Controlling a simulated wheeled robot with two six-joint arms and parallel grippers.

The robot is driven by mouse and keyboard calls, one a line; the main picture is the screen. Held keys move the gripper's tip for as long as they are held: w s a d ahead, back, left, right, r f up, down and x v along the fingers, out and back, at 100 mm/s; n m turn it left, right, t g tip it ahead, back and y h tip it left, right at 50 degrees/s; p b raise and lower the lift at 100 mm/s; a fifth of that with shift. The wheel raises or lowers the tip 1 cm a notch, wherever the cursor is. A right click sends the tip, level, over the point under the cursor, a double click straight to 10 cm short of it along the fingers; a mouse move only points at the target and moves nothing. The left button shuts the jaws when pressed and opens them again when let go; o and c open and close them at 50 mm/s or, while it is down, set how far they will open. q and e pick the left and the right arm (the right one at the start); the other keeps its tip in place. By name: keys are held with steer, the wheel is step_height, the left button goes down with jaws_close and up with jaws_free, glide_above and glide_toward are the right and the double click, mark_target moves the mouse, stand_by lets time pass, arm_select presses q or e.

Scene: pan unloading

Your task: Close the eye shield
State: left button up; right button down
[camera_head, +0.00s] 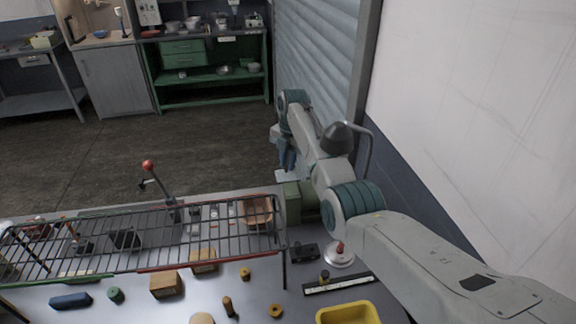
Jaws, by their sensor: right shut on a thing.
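A green machine (293,203) stands at the right end of the bench, partly hidden behind my right arm. A small pale plate, which looks like its eye shield (287,177), sticks out above it on the far side. My right arm reaches in from the lower right and bends over the machine. My right gripper (287,165) points down at the plate and is shut on it, though the fingertips are small and partly hidden. The plate looks tilted outward; its exact angle is hard to tell. My left gripper is out of view.
A wire rack (120,240) spans the bench with a red-knobbed lever (149,167) behind it. Wooden blocks (166,284), small cylinders and a yellow bin (348,313) lie in front. A white wall (480,110) is close on the right. The floor behind is clear.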

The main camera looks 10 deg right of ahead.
steer(key=shift+w+f+g+b, duration=0.15)
steer(key=shift+f+g+b, duration=0.15)
steer(key=shift+g+b, duration=0.15)
stand_by(0.5)
steer(key=c, duration=1.3)
jaws_free()
steer(key=shift+c, duration=0.2)
steer(key=shift+r, duration=0.1)
step_height(320, 180, up, 11)
steer(key=w+d+b, duration=0.1)
steer(key=b, duration=0.3)
steer(key=shift+f+b, duration=0.2)
steer(key=shift+b, duration=0.1)
steer(key=shift+w, duration=0.1)
